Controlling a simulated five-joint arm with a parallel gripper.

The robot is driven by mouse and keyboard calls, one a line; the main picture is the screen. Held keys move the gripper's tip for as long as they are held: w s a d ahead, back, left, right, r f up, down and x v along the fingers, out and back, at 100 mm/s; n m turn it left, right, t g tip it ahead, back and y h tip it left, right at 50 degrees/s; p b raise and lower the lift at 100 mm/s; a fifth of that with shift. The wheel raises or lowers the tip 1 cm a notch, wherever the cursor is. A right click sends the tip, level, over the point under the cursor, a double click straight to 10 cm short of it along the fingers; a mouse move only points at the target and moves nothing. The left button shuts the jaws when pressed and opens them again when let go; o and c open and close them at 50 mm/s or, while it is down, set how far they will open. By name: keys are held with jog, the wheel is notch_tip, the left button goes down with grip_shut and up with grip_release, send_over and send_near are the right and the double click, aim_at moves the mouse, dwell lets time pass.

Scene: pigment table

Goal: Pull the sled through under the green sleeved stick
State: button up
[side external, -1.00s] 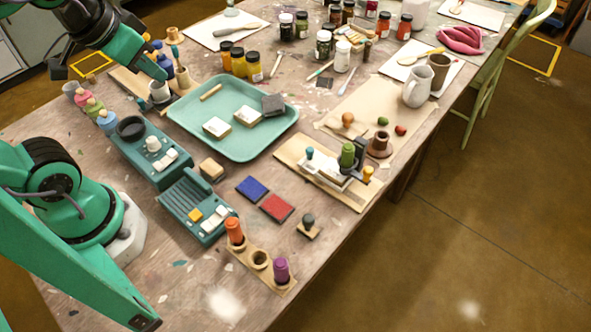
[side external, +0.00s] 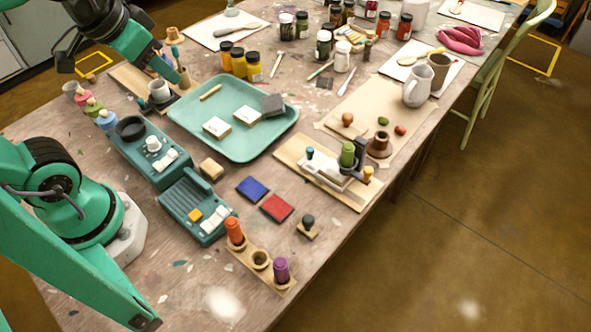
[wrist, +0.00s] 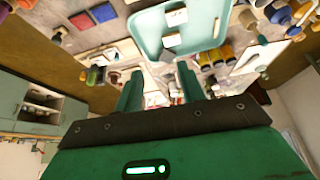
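A pale sled (side external: 328,172) lies on a wooden board (side external: 291,153) at the table's right side. Whether the sled lies under the stick is too small to tell. My gripper (side external: 176,72) is at the upper left, far from the sled. In the wrist view my gripper (wrist: 158,82) has its two fingers apart with nothing between them.
A teal tray (side external: 180,128) with blocks lies between my gripper and the sled. A grey cup (side external: 160,91) stands just below my gripper. Jars (side external: 238,62) stand behind the tray. A pitcher (side external: 417,86) stands beyond the sled. Two teal consoles (side external: 187,200) sit in front.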

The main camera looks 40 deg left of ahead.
jog(key=w+d+m+g, duration=0.1)
jog(key=w+d+m, duration=0.15)
jog(key=w, duration=0.35)
jog(key=m+g, duration=0.4)
jog(key=m, duration=0.2)
send_over(310, 149)
notch_tip(310, 149, down, 14)
jog(key=shift+r, duration=0.1)
jog(key=shift+f, duration=3.95)
grip_shut()
